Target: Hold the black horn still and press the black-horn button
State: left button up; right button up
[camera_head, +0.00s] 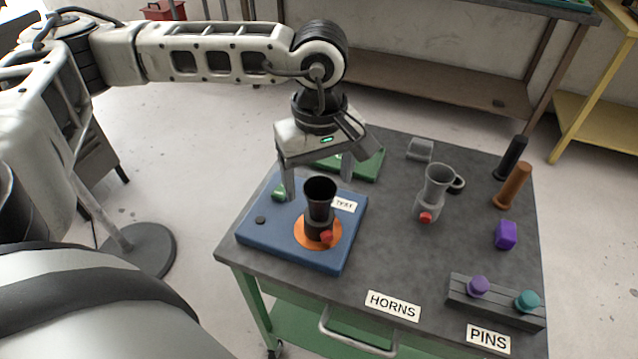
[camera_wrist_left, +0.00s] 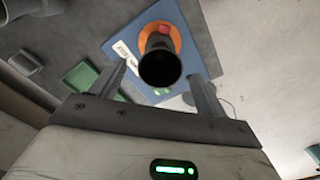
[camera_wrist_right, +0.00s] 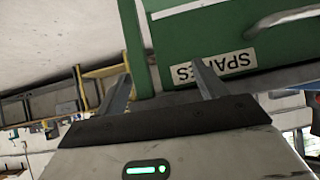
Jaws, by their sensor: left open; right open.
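The black horn (camera_head: 318,213) stands upright, flared mouth up, on an orange disc (camera_head: 302,232) on a blue base (camera_head: 285,252). A red button (camera_head: 327,237) sits low on the horn's front. My left gripper (camera_head: 318,182) is open, pointing down at the horn from behind, its fingers spread to either side. In the left wrist view the horn's dark mouth (camera_wrist_left: 160,67) shows between and just beyond the fingertips (camera_wrist_left: 159,69); I see no grip on it. My right gripper (camera_wrist_right: 160,72) is open and empty, seen only in the right wrist view.
A grey horn (camera_head: 437,187) with a red button stands to the right. A green tray (camera_head: 365,165) lies behind the base. Brown and black cylinders, a purple block (camera_head: 506,235) and a pin rack (camera_head: 495,303) are at the table's right. A green cabinet (camera_wrist_right: 225,40) is near my right gripper.

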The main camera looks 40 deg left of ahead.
aim_at(319, 187)
pick_arm(q)
notch_tip(319, 187, down, 2)
jog(key=shift+f, duration=0.55)
pick_arm(e)
jog(key=shift+w+d+r, duration=0.1)
jog(key=shift+w+r, duration=0.05)
jog(key=shift+w, duration=0.05)
pick_arm(q)
jog(key=c, duration=1.2)
jog(key=shift+o, duration=0.8)
jog(key=shift+c, duration=0.6)
pick_arm(e)
jog(key=shift+s, duration=0.1)
grip_shut()
